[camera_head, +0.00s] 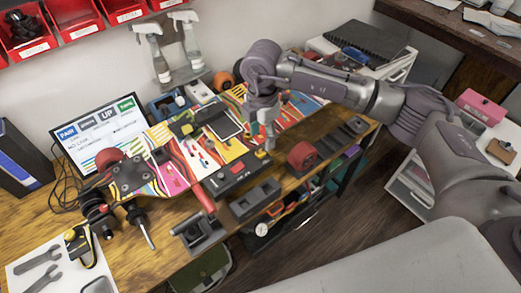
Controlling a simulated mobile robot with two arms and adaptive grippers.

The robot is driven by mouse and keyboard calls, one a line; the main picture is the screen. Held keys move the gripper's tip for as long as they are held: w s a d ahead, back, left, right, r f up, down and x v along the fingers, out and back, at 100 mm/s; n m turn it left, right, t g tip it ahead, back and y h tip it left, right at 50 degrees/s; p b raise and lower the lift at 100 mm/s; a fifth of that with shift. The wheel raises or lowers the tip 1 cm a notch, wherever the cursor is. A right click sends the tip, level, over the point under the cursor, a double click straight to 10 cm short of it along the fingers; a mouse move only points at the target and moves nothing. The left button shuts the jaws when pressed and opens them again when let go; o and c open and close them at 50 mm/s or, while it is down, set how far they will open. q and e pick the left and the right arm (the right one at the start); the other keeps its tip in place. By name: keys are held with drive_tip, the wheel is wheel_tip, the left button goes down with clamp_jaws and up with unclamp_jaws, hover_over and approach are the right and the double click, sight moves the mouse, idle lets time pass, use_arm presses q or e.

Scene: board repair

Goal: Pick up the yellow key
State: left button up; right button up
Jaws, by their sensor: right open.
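I cannot make out the yellow key for certain. Small yellow pieces lie among the parts on the colourful striped board (172,178), too small to tell apart. My right gripper (269,143) points down over the right part of the workbench, by the front edge of the striped board and behind the red wheel (302,156). It is open, and I see nothing between its fingers. My right arm comes in from the right and hides part of the bench's back. My left gripper is not in view.
A dark toolbox-like block (239,174) and grey blocks (255,200) stand along the bench's front edge. A monitor (98,133) is at the back left. A black and yellow tool (82,247) lies at the front left. Red bins (75,20) hang above.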

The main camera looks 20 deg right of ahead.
sight(261, 146)
drive_tip(key=f, duration=0.1)
drive_tip(key=f+p, duration=0.1)
drive_tip(key=f, duration=0.2)
drive_tip(key=shift+s+a+f+p, duration=0.15)
drive_tip(key=shift+s+a+p, duration=0.1)
drive_tip(key=shift+p, duration=0.15)
drive_tip(key=shift+f, duration=0.5)
clamp_jaws()
